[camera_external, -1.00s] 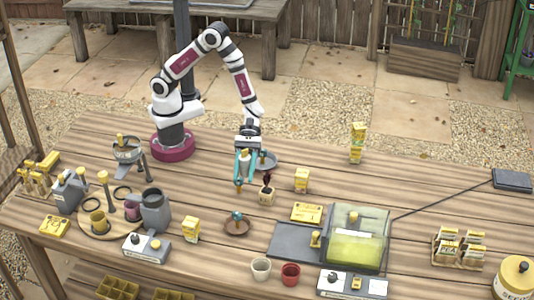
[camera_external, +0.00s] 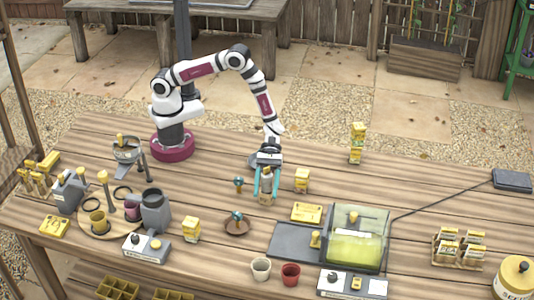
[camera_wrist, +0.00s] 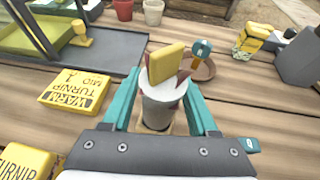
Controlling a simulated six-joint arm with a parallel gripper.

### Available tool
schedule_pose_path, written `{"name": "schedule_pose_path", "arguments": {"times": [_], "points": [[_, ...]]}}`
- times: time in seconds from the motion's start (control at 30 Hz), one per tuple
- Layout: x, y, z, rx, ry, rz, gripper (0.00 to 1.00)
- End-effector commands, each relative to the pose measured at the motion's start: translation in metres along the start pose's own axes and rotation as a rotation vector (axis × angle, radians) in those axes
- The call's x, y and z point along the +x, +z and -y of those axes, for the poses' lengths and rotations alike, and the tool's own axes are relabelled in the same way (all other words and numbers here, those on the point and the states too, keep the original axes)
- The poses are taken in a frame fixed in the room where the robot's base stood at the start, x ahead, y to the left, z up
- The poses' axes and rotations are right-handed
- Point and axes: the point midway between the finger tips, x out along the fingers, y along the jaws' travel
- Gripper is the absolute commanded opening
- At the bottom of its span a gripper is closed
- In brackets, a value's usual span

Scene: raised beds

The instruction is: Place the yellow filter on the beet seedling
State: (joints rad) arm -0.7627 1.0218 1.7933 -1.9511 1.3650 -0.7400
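The beet seedling's small tan pot (camera_external: 266,197) is directly below, between the fingertips. Dark red leaves (camera_wrist: 184,75) show beside the yellow tab in the wrist view. Whether the filter rests on the seedling or hangs just above it, I cannot tell.
A teal-headed stick (camera_external: 238,183) stands just left of my gripper, and a brown saucer (camera_external: 237,228) lies in front. A yellow seed packet (camera_external: 302,179) stands close on the right. A yellow WARM TURNIP box (camera_external: 306,212) and a clear-sided case (camera_external: 358,238) are nearby.

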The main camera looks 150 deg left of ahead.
Motion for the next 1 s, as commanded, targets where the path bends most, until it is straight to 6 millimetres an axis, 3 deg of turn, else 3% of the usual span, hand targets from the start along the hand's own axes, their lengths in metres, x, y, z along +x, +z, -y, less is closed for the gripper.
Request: {"name": "schedule_pose_path", "arguments": {"times": [0.37,0.47,0.8,1.0], "points": [[-0.001,0.003,0.000,0.001,0.000,0.000,0.71],[-0.017,0.002,-0.001,-0.001,0.003,0.000,0.71],[-0.099,0.002,-0.001,0.000,0.005,0.000,0.71],[-0.120,0.002,0.000,0.000,0.000,0.000,0.71]]}}
